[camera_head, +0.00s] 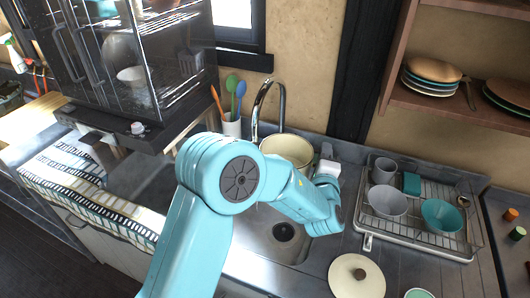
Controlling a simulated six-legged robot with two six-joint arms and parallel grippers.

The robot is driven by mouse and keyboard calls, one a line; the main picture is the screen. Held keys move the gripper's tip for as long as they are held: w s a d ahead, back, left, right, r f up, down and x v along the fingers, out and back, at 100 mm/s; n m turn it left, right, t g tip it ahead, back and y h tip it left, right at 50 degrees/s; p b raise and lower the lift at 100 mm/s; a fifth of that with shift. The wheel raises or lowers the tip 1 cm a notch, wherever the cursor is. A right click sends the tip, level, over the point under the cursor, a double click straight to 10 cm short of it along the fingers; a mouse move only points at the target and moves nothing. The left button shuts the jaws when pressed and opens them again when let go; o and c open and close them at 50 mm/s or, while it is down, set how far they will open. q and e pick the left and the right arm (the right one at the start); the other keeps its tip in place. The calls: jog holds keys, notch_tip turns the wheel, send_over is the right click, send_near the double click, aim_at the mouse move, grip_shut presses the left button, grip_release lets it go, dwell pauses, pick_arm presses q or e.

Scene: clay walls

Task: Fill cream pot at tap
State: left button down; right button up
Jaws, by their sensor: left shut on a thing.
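The cream pot (284,143) is at the tap, open side up, with its lower part hidden behind my left arm. The chrome tap (257,108) arches up behind it, and its spout end comes down over the pot's opening. I cannot make out water or the level inside. My left gripper (327,160) is at the pot's right side, shut on the pot; the exact grip is mostly hidden. A cream lid (356,277) with a dark knob lies on the counter at the front. My right gripper is out of view.
The sink basin (262,246) with a dark drain lies below my arm. A dish rack (425,235) with bowls and a mug stands at the right. A utensil holder (231,126) stands left of the tap. Shelves with plates overhang the upper right.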

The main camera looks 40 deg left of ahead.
aim_at(297, 160)
pick_arm(q)
jog(key=shift+w, duration=0.35)
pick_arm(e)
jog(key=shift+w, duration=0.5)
pick_arm(q)
jog(key=shift+s, duration=0.1)
jog(key=shift+d, duration=0.1)
